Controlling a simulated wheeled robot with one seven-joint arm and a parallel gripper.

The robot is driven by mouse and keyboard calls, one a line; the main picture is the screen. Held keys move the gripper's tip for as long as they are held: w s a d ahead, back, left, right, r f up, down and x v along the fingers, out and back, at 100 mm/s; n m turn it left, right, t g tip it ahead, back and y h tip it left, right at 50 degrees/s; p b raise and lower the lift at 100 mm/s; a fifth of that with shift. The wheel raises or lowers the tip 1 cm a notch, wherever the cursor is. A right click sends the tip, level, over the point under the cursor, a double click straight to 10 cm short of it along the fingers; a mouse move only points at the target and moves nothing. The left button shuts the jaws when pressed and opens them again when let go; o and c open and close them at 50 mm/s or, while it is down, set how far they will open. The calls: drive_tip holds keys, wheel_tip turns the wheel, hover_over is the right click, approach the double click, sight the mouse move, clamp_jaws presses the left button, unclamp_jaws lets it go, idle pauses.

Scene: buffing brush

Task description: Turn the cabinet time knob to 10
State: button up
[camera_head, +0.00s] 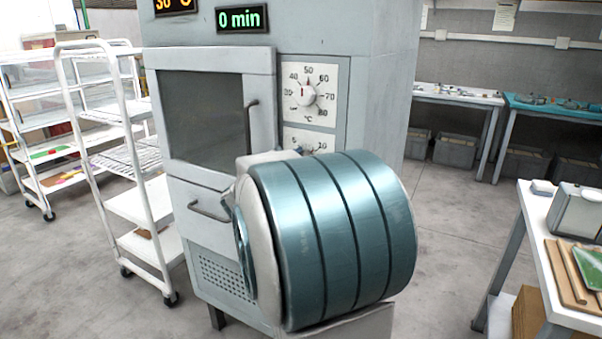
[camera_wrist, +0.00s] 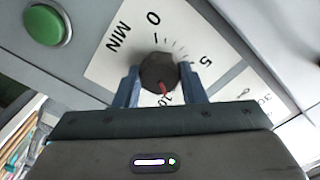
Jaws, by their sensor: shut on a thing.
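In the head view, my teal arm hides the knob and the gripper; only the top of the time dial (camera_head: 300,136) shows. The cabinet (camera_head: 210,180) display (camera_head: 241,19) reads 0 min.
Above the time dial is a temperature dial (camera_head: 308,93) with its own knob. A green button (camera_wrist: 45,25) sits beside the time dial plate. The cabinet door (camera_head: 210,115) is shut.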

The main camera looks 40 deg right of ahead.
drive_tip(key=shift+m+b, duration=0.75)
drive_tip(key=shift+m, duration=0.25)
drive_tip(key=o, duration=1)
drive_tip(key=shift+s+a, duration=0.1)
drive_tip(key=p+v, duration=0.1)
drive_tip(key=v, duration=1.2)
drive_tip(key=shift+a, duration=0.3)
drive_tip(key=shift+r, duration=0.1)
